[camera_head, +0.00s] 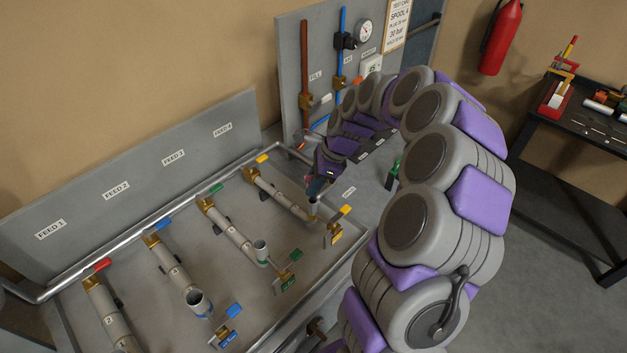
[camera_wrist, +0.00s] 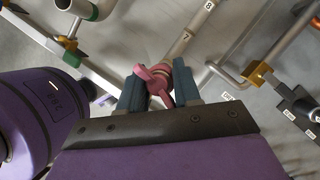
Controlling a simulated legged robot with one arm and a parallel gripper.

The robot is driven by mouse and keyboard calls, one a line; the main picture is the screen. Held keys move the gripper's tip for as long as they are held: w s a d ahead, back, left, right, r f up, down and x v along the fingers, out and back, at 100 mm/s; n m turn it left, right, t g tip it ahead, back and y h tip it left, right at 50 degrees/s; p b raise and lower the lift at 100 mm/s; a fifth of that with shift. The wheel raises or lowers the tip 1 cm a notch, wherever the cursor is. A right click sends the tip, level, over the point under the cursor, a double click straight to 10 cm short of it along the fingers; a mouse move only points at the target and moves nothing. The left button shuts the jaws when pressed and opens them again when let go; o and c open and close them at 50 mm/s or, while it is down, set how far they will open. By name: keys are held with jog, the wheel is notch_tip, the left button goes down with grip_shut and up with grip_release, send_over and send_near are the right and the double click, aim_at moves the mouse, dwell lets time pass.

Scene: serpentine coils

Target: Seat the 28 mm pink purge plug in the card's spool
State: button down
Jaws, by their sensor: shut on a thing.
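My gripper (camera_wrist: 158,90) is shut on the pink purge plug (camera_wrist: 160,72), whose ring-like top stands between the two blue-grey fingers in the wrist view. In the head view my gripper (camera_head: 317,186) is just above the open upright end of the far-right spool (camera_head: 285,198), on the feed 4 line with yellow handles. The plug cannot be made out clearly there. The test card (camera_head: 397,20) on the back panel reads SPOOL 4. In the wrist view a pale pipe (camera_wrist: 190,38) runs behind the plug; its mouth is hidden, so I cannot tell whether the plug touches it.
Other spools with upright open ends stand to the left, with a green-handled valve (camera_head: 290,256) and a blue-handled valve (camera_head: 228,318). A grey panel with a gauge (camera_head: 364,32) stands behind. A black bench (camera_head: 590,125) is at the right.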

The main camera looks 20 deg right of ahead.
jog(key=shift+f, duration=1)
jog(key=shift+f, duration=0.45)
jog(key=shift+f, duration=0.3)
jog(key=c, duration=0.7)
grip_release()
jog(key=p+v, duration=0.2)
jog(key=v, duration=1.5)
jog(key=shift+w+d, duration=0.1)
jog(key=shift+d, duration=0.1)
